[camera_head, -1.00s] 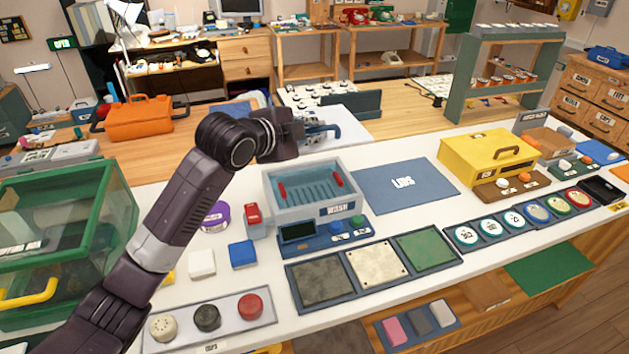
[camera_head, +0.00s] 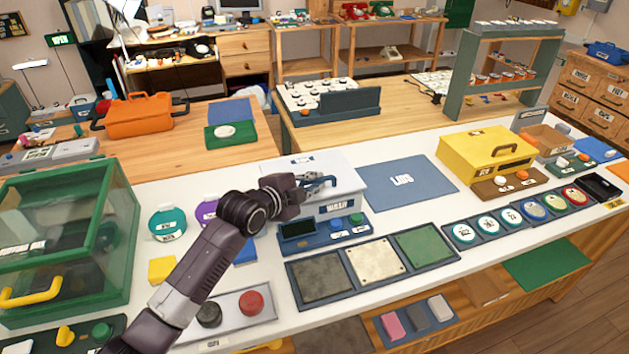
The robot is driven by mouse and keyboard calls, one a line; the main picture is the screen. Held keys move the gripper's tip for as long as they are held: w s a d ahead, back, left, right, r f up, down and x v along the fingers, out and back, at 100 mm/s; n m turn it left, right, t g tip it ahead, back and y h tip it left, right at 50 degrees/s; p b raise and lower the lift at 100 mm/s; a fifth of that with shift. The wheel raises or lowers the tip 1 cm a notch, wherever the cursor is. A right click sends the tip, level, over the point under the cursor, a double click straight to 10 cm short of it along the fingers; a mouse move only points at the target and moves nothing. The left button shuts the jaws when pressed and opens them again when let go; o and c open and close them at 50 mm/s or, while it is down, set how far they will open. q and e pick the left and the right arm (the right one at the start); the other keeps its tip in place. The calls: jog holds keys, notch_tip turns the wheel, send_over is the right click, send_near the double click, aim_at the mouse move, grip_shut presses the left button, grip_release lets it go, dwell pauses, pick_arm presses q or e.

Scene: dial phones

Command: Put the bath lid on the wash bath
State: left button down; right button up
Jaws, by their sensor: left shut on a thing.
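The wash bath (camera_head: 350,205) is a grey box with a WASH label on its front, standing on the white bench. The bath lid (camera_head: 335,165) is a pale flat plate with a blue handle. It lies over the top of the bath and hides the inside; I cannot tell whether it is fully seated on the rim. My left gripper (camera_head: 318,182) is shut on the lid's handle, above the bath. My right gripper is not in view.
A control panel with buttons (camera_head: 325,231) sits in front. A green-framed clear case (camera_head: 65,235) stands at the left, and a yellow box (camera_head: 487,158) at the right.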

pick_arm(q)
jog(key=shift+r, duration=0.15)
jog(key=shift+f, duration=0.3)
jog(key=c, duration=2)
grip_release()
jog(key=shift+r, duration=0.1)
jog(key=shift+r, duration=0.3)
jog(key=shift+b+v, duration=0.5)
jog(key=shift+v, duration=5.5)
jog(key=shift+s+f, duration=0.1)
jog(key=shift+f, duration=0.1)
